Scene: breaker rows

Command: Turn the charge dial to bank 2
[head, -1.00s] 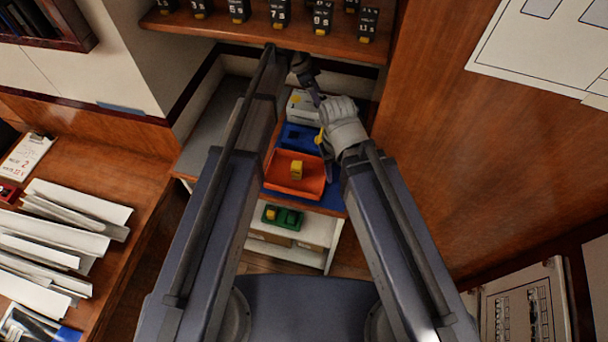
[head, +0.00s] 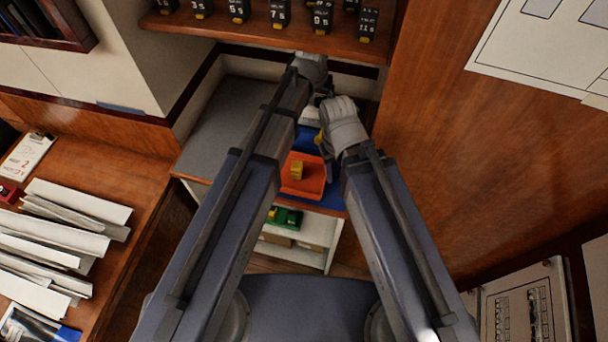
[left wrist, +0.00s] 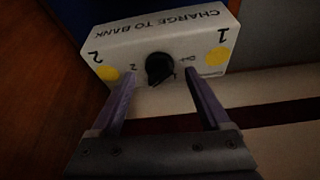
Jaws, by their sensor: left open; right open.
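The white charge box, lettered "CHARGE TO BANK", shows upside down in the left wrist view (left wrist: 208,38). Its black round dial (left wrist: 159,68) is in the middle of the face. A large 2 with a yellow spot is at the left, a large 1 with a yellow spot at the right. The exact pointer setting is hard to read. My left gripper (left wrist: 160,76) is open, one finger on each side of the dial; contact cannot be told. In the head view the box (head: 310,116) is mostly hidden by my arms. My right gripper (head: 323,146) is open and empty beside it.
An orange tray (head: 308,187) with a yellow block (head: 296,170) lies on the counter in front of the box. A shelf (head: 250,35) with several black breakers overhangs. A wooden panel (head: 480,140) closes the right side. Grey counter (head: 220,120) at left is clear.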

